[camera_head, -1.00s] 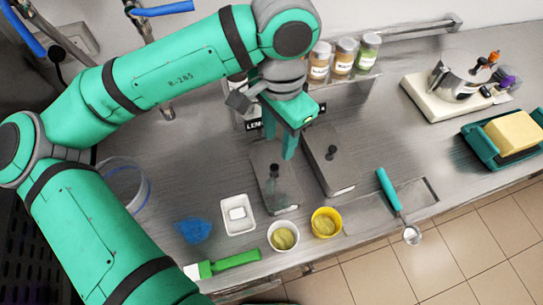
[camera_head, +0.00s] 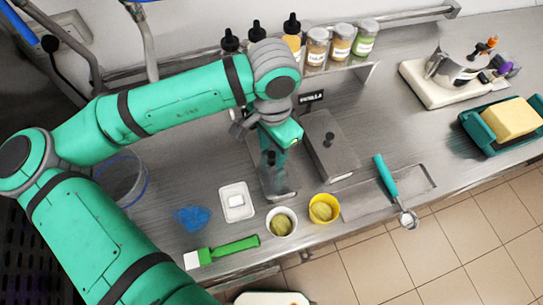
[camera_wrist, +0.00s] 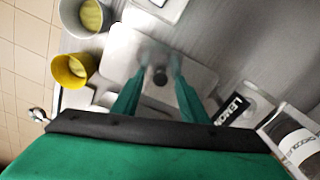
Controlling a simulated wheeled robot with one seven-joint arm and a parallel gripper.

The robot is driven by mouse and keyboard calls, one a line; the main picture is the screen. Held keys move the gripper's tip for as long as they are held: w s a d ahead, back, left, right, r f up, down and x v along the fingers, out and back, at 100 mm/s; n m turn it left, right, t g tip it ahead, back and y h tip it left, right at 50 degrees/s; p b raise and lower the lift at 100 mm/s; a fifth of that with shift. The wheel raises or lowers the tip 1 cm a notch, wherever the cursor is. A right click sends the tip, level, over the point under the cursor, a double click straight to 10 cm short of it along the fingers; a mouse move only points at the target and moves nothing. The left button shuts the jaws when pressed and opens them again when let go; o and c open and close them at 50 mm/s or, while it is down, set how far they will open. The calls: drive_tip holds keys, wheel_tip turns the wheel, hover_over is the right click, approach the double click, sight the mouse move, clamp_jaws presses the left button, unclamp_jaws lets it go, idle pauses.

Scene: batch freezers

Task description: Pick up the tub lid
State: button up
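The tub lid (camera_head: 283,192) is a flat grey metal plate with a black knob, set in the counter. In the wrist view the lid (camera_wrist: 203,82) lies below my gripper, its knob (camera_wrist: 160,75) between the fingers. My gripper (camera_wrist: 158,60) is open, with one finger on each side of the knob and a visible gap. In the head view my gripper (camera_head: 275,160) is low over this lid and partly covers it. A second, similar lid (camera_head: 335,160) with a black knob lies to the right. A LEMON label (camera_wrist: 231,109) stands beside the first lid.
A white cup (camera_head: 281,221), a yellow cup (camera_head: 323,208) and a white dish (camera_head: 237,202) stand near the front edge. A blue cloth-like item (camera_head: 192,218), a green-handled tool (camera_head: 235,245) and a scoop (camera_head: 387,180) lie around. Bottles and jars (camera_head: 340,42) line the back.

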drive_tip(key=shift+w, duration=0.1)
drive_tip(key=c, duration=1)
drive_tip(key=shift+a, duration=0.15)
clamp_jaws()
drive_tip(key=shift+s+r, duration=0.2)
